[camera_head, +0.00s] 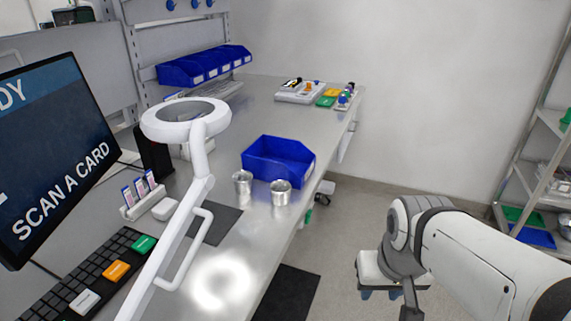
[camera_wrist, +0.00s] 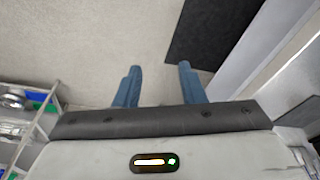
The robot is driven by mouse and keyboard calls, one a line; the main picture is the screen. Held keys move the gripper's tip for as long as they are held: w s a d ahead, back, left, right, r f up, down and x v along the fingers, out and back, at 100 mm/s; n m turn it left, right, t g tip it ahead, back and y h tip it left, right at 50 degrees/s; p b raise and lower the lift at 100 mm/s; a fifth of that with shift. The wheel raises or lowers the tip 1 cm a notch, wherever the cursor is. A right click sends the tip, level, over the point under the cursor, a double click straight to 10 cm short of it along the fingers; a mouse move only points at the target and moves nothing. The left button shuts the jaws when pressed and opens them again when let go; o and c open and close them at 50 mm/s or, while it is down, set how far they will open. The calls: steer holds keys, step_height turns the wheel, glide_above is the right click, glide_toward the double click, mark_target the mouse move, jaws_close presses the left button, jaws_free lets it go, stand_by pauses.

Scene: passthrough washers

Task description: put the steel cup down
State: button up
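Two shiny steel cups stand upright on the steel bench (camera_head: 262,95). One steel cup (camera_head: 242,183) is on the left, and the other steel cup (camera_head: 281,193) is just right of it, near the bench's edge. Both are in front of the blue bin. My gripper (camera_head: 381,293) hangs over the floor, right of the bench and apart from both cups. The wrist view shows my gripper (camera_wrist: 160,82) with its two blue fingers apart and only floor between them. No cup shows in the wrist view.
A blue bin (camera_head: 279,160) stands right behind the cups. A white ring lamp (camera_head: 187,120) on an arm rises left of them. A dark mat (camera_head: 216,225) lies on the bench. A monitor (camera_head: 52,150) and keyboard (camera_head: 90,280) are at left, and a shelf rack (camera_head: 540,185) is at right.

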mark_target(277, 185)
steer(key=shift+o, duration=0.4)
steer(key=shift+a, duration=0.1)
